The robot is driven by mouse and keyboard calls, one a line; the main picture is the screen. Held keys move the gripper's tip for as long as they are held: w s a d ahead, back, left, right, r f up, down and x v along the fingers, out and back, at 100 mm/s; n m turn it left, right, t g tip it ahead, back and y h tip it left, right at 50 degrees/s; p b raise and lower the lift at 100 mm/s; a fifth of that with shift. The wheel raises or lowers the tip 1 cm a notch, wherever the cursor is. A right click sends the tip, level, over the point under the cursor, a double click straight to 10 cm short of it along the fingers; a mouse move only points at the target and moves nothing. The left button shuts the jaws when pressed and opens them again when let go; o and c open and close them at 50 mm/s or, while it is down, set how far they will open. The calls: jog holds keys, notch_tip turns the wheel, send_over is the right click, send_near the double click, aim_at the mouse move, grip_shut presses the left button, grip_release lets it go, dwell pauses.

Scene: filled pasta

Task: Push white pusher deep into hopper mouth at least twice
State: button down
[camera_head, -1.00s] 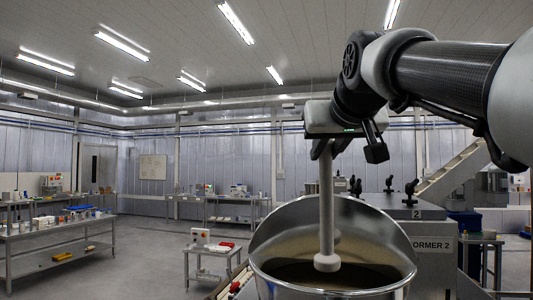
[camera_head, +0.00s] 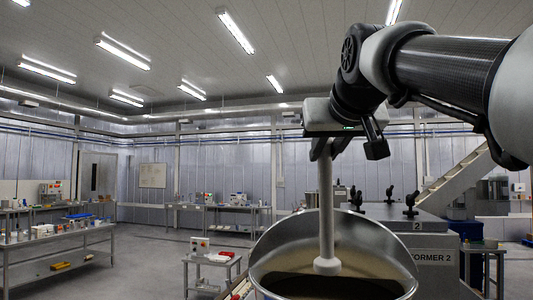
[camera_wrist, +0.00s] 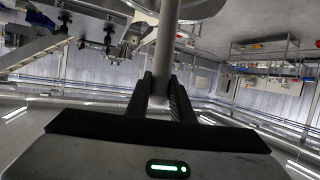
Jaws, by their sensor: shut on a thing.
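The white pusher (camera_head: 326,205) hangs upright in my gripper (camera_head: 327,148), a straight rod with a small round foot at its lower end. The steel hopper (camera_head: 375,237) is at the bottom of the head view, its wide mouth facing up with a dark brown area inside. The pusher's foot shows within the outline of the mouth, over the dark area; I cannot tell whether it touches anything. In the wrist view, my gripper's dark fingers (camera_wrist: 161,92) are shut on the rod (camera_wrist: 165,45).
A grey machine (camera_head: 432,240) labelled "FORMER 2" with black knobs stands right behind the hopper. A small table (camera_head: 212,261) stands left of it. A workbench (camera_head: 55,240) with several items is at the far left. Open floor lies between them.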

jog(key=s+a+r+b, duration=0.1)
jog(key=s+a+r, duration=0.1)
jog(key=s, duration=0.8)
jog(key=shift+s+a, duration=0.4)
jog(key=shift+a, duration=0.3)
dwell(0.4)
